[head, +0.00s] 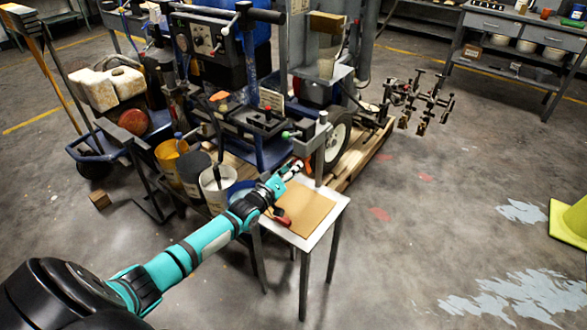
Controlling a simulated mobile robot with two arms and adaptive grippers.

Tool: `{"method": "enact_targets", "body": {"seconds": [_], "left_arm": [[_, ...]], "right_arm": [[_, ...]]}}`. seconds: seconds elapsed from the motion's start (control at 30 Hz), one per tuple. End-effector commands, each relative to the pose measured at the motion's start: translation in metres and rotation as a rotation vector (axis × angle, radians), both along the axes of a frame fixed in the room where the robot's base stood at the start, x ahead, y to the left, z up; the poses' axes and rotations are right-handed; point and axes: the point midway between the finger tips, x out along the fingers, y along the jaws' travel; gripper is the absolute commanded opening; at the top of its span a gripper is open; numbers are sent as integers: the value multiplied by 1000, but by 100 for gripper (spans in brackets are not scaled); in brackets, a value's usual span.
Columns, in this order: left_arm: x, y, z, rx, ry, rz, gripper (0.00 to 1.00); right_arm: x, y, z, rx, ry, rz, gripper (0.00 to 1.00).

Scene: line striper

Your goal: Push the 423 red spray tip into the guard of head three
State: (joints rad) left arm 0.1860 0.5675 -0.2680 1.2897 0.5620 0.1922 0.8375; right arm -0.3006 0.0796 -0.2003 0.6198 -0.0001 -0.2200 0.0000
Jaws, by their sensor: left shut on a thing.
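My left gripper (294,170) is shut, with its fingertips above the back part of a small table. A small orange-red piece (308,163) shows right at the fingertips; it looks like the red spray tip, but its number is too small to read. A row of several spray heads (416,102) hangs on a bar at the right of the striper. I cannot tell which is head three, and their guards are too small to make out. The left gripper is well to the left of and nearer than these heads. My right gripper is out of view.
The small table (337,205) holds a brown board (304,212) and a red item with a dark part (281,215). The line striper (250,120), its wheel (338,141) and several buckets stand behind. A yellow-green cone (570,222) stands right.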

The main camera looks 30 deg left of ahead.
Motion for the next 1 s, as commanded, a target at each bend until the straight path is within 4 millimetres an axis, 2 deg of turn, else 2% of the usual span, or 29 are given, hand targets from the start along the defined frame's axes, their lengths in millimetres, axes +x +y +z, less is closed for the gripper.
{"method": "enact_targets", "body": {"seconds": [0.27,0.7,0.83,1.0], "left_arm": [[0,0,0,-21,2,0,0],[1,0,-2,-608,46,0,0],[1,0,-1,-735,55,-1,0],[1,0,0,-806,62,0,0]], "right_arm": [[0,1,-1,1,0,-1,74],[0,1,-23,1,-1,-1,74],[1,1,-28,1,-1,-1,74],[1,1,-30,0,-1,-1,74]]}}
